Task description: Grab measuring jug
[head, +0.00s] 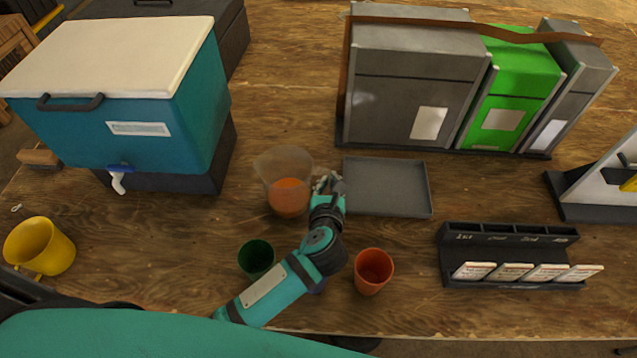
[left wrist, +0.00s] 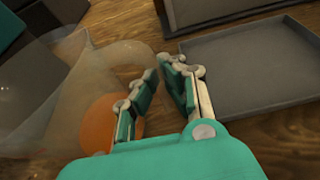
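The measuring jug (head: 284,168) is a clear, wide-mouthed vessel with orange contents, standing on the wooden table in the head view. My left gripper (head: 328,183) is just right of it, low over the table. In the left wrist view the jug (left wrist: 60,95) fills the left side, beside the left finger. Whether a finger touches the jug, I cannot tell. My right gripper is not in view.
A grey tray (head: 386,188) lies just right of the gripper. A green cup (head: 257,258) and an orange cup (head: 373,271) stand on either side of my forearm. A teal cooler (head: 170,110) is left, grey and green bins (head: 420,90) behind, a yellow mug (head: 40,247) far left.

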